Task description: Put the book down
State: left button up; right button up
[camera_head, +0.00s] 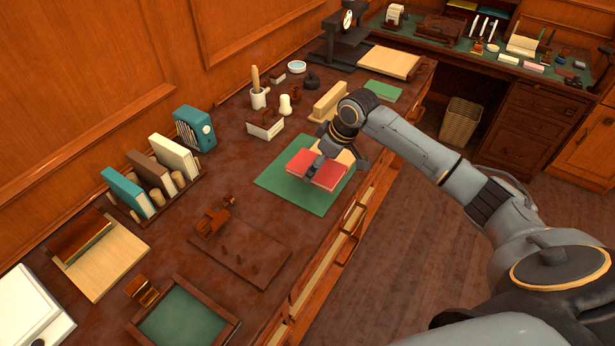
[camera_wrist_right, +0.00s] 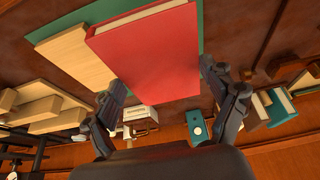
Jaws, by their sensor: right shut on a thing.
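The red book (camera_head: 303,166) lies flat, over the green mat (camera_head: 283,188) on the brown desk. I cannot tell whether it touches the mat or is held just above it. My right gripper (camera_head: 334,160) is over the book, and its fingers and arm hide part of it. In the right wrist view, the red book (camera_wrist_right: 150,50) sits between the two fingers of my right gripper (camera_wrist_right: 162,76), which is shut on it. The green mat shows beyond the book (camera_wrist_right: 104,12). My left gripper is not in view.
A pale wooden piece (camera_head: 347,156) lies beside the book. A wooden block (camera_head: 328,103) and a small box (camera_head: 265,125) stand behind the mat. Books in a rack (camera_head: 130,192) stand at left. A brown board (camera_head: 240,252) lies in front. The desk edge is close to the mat's right.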

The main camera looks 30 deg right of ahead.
aim_at(303, 189)
jog(key=a+f, duration=0.2)
jog(key=shift+w+f, duration=0.3)
jog(key=shift+a+f, duration=0.15)
jog(key=shift+f, duration=0.05)
jog(key=f, duration=0.2)
jog(key=f+p, duration=0.1)
jog(key=shift+w+a+f, duration=0.1)
jog(key=shift+a, duration=0.2)
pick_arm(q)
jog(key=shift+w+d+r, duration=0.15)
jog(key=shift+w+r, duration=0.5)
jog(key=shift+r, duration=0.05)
pick_arm(e)
jog(key=shift+f, duration=0.25)
jog(key=o, duration=1.1)
jog(key=shift+f, duration=0.1)
pick_arm(q)
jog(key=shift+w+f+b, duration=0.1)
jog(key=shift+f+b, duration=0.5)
jog(key=shift+b, duration=0.05)
pick_arm(e)
jog(key=v, duration=1.2)
jog(key=shift+d, duration=0.1)
